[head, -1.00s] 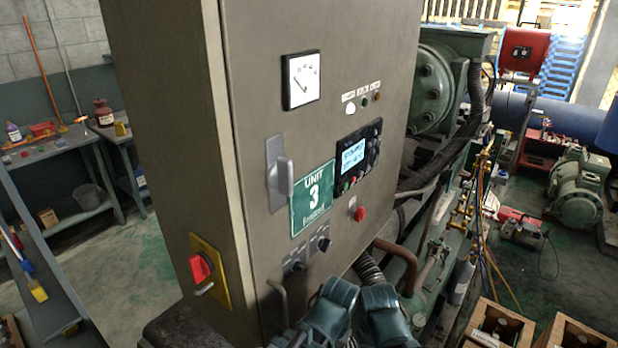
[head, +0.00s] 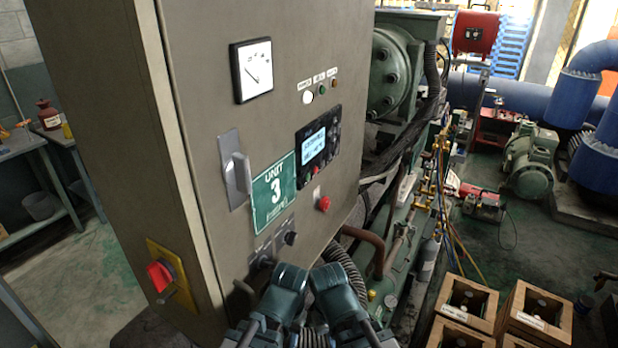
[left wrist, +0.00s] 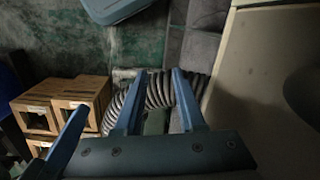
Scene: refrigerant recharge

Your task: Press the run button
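The grey control cabinet (head: 205,50) fills the middle of the head view. Its black control panel (head: 331,129) has a lit screen (head: 314,144) and small buttons along its lower and right edges. I cannot read which is the run button. A larger red button (head: 323,203) sits below the panel. My two arms reach in at the bottom of the head view, below the panel and apart from it; no fingertips show there. In the left wrist view my left gripper (left wrist: 161,73) has its two blue fingers apart with nothing between them. Another blue prong there may be my right gripper's.
On the cabinet are a dial gauge (head: 252,70), indicator lamps (head: 322,89), a silver handle (head: 236,172), a UNIT 3 sign (head: 272,192), dark knobs (head: 290,239) and a red rotary switch (head: 161,276). Wooden crates (head: 534,316) stand at lower right.

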